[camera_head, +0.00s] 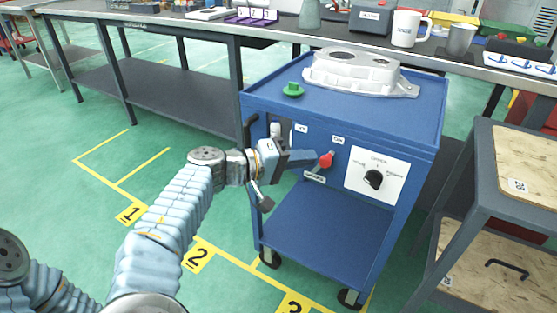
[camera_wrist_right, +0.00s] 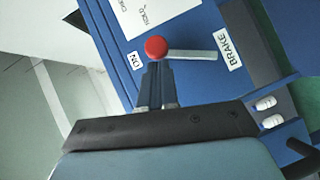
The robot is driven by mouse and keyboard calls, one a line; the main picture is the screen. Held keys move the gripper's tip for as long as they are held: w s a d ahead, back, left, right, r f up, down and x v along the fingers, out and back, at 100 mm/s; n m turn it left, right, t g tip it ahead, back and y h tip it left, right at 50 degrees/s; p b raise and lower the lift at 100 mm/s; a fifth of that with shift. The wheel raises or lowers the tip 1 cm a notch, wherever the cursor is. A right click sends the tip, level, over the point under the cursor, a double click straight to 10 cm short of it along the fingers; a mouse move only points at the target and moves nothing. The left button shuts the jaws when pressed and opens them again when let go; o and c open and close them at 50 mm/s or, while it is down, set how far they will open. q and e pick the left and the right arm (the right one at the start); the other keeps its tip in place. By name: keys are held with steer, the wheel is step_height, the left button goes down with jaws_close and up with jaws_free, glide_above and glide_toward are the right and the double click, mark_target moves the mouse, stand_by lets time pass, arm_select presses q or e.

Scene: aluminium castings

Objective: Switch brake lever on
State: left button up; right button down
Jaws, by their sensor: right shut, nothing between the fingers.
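The brake lever is a silver bar with a red knob (camera_head: 326,159) on the front of the blue cart (camera_head: 337,218). In the right wrist view the red knob (camera_wrist_right: 156,46) and silver bar (camera_wrist_right: 195,55) show clearly, with the BRAKE label (camera_wrist_right: 230,48) by the bar's far end and the ON label (camera_wrist_right: 134,61) close to the knob. The lever tilts toward the ON label (camera_head: 337,140). My right gripper (camera_head: 311,159) is shut and empty, its fingertips (camera_wrist_right: 157,66) right by the knob. I cannot tell whether they touch. The left gripper is out of view.
A black rotary knob (camera_head: 373,179) sits on a white panel right of the lever. A casting (camera_head: 360,72) and a green button (camera_head: 292,90) are on the cart top. A grey-framed rack with wooden boards (camera_head: 520,170) stands close at right. Green floor is open at left.

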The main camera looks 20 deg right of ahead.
steer(key=shift+s+d+y, duration=0.2)
steer(key=shift+s+y, duration=0.05)
steer(key=shift+y, duration=0.05)
steer(key=shift+m, duration=0.3)
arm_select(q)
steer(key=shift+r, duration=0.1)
